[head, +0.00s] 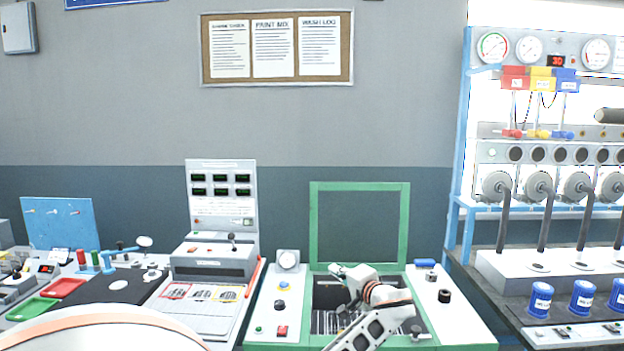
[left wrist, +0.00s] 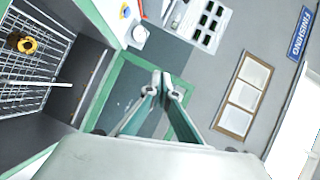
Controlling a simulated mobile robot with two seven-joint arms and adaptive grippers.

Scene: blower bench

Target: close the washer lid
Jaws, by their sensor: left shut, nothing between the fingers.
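The washer lid (head: 315,225) is a green square frame around a dark pane, standing upright at the back of the washer in the head view. It also shows behind my fingers in the left wrist view (left wrist: 104,95). The washer (head: 470,338) has a green front edge, white side panels and an open tub. A wire basket (left wrist: 30,75) lies in the tub, with a yellow ring-shaped part (left wrist: 22,43) in it. My left gripper (head: 338,270) is above the tub, in front of the lid's lower part. Its fingers (left wrist: 162,86) are shut and empty. My right gripper is not in view.
A control console (head: 215,260) with displays stands left of the washer. A small gauge (head: 288,260) stands near the lid's left foot. A blue rack (head: 465,150) with gauges and blue canisters (head: 540,298) is at the right.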

